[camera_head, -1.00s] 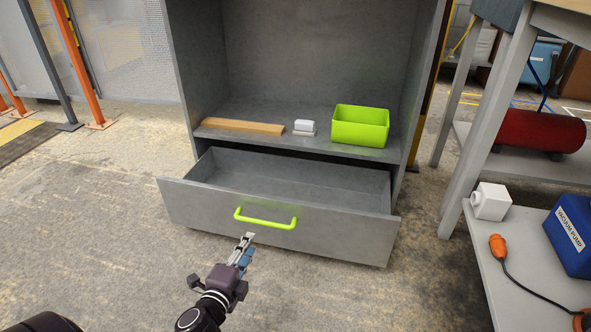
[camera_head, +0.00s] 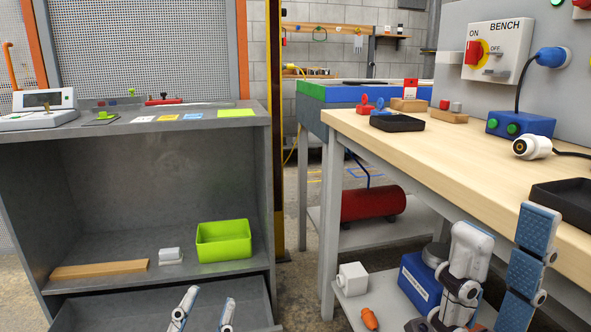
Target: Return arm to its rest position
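My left gripper (camera_head: 211,297) shows at the bottom edge, pointing up, its two fingers apart with nothing between them. It appears in front of the open drawer (camera_head: 100,312) of the grey cabinet; the drawer's front and green handle are out of view. My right gripper (camera_head: 507,228) is at the lower right, close to the camera. Its white-backed finger and blue-padded finger stand wide apart with nothing between them. It overlaps the wooden bench (camera_head: 440,160) and its lower shelf in the view; the gap to them is hard to tell.
On the cabinet shelf are a wooden board (camera_head: 98,269), a small white block (camera_head: 170,256) and a green bin (camera_head: 223,240). The bench holds black trays (camera_head: 397,123) and a blue box (camera_head: 520,124). A red cylinder (camera_head: 373,203) and a vacuum pump (camera_head: 418,284) stand below.

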